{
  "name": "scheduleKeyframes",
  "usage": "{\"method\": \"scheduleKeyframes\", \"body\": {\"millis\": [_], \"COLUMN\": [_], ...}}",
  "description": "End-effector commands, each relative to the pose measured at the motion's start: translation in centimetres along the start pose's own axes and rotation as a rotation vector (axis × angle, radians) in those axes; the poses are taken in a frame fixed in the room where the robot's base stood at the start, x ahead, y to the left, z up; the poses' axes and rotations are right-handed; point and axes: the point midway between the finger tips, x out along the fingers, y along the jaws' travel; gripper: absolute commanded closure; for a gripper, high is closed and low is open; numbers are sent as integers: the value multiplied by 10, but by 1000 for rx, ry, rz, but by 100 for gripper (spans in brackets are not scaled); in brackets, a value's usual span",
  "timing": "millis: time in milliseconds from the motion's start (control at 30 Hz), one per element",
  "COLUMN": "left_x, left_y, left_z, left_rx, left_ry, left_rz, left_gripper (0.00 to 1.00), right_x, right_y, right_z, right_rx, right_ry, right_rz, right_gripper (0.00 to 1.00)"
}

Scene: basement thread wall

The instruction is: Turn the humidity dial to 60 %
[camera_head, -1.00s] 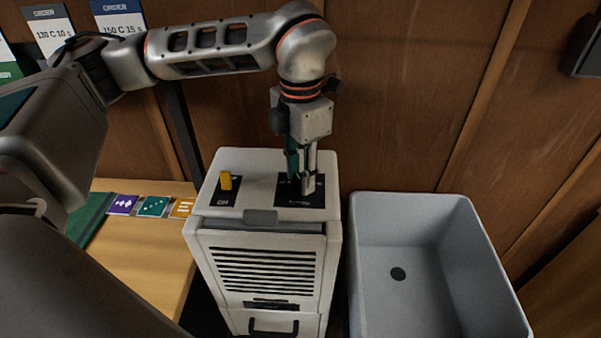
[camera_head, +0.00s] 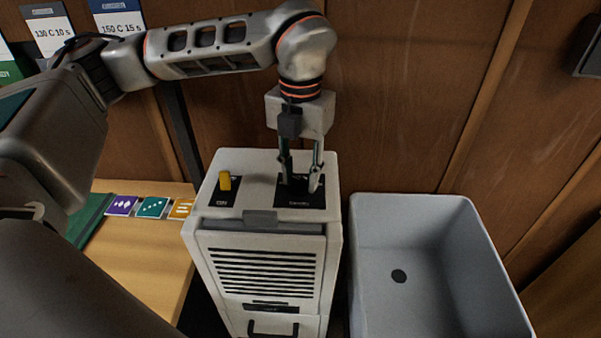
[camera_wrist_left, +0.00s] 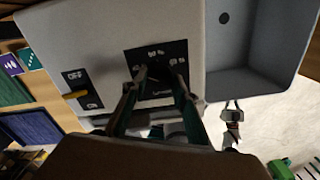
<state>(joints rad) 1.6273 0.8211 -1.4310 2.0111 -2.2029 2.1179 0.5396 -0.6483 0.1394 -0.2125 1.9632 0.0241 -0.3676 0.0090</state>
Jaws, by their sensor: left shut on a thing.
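The humidity dial sits on a black panel (camera_head: 322,201) on top of the white dehumidifier cabinet (camera_head: 258,166). My left gripper (camera_head: 300,184) comes down from above with its fingers on either side of the dial, shut on it. The dial is mostly hidden by the fingers, so I cannot see where it points. In the left wrist view, the fingertips (camera_wrist_left: 160,78) are at the middle of the panel (camera_wrist_left: 152,58), which has small white percent marks along its far edge. A small jointed grey and dark part (camera_wrist_left: 232,130), seemingly my right gripper, hangs low beyond the cabinet.
A yellow switch (camera_head: 225,181) on an ON/OFF plate stands left of the dial panel. A grey basin (camera_head: 443,203) is right of the cabinet. A wooden bench (camera_head: 140,255) with colored cards is at left. A wooden wall (camera_head: 410,100) is close behind.

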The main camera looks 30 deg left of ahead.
Motion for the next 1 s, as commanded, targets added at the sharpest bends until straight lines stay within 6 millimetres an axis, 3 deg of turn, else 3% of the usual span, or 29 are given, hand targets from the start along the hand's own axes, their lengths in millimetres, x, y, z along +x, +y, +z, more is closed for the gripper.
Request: {"method": "scheduleKeyframes", "body": {"millis": [367,400,433,800,1000], "left_x": [0,0,0,-1,-23], "left_y": [0,0,0,0,0], "left_z": [0,0,0,0,1], "left_rx": [-7,-6,-6,-5,-4], "left_ry": [1,1,1,-1,-4], "left_rz": [0,0,0,0,-1], "left_gripper": [93,64,56,55,55], "right_x": [0,0,0,0,0], "right_y": [0,0,0,1,0], "right_z": [2,2,2,2,1], "right_rx": [0,0,0,-3,-1], "right_ry": [-3,-3,-3,-4,-3], "right_rz": [-1,-1,-1,1,0], "right_gripper": [100,100,100,100,100]}}
